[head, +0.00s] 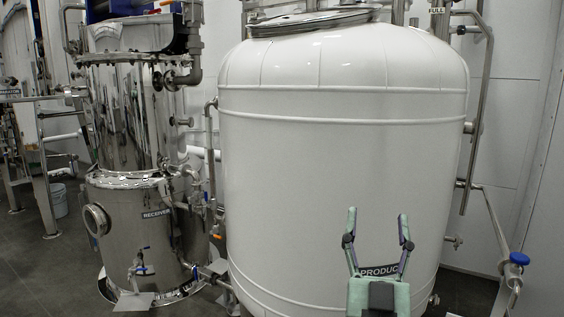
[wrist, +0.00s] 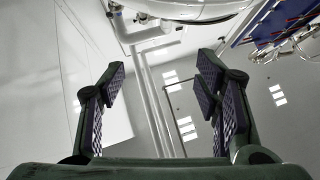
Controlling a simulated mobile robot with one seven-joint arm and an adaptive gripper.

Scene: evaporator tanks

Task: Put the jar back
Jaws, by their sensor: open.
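My gripper (head: 377,226) is raised in front of the large white tank in the head view, its two fingers spread apart and pointing up. It is open and empty. In the wrist view the gripper (wrist: 160,80) also shows spread, with only the ceiling, pipes and the tank's curve beyond it. I see no jar in either view.
The white tank (head: 340,150), labelled PRODUCT, fills the middle. A shiny steel receiver vessel (head: 140,230) stands left of it. A pipe with a blue valve handle (head: 519,258) is at the right. A bucket (head: 58,200) stands on the dark floor far left.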

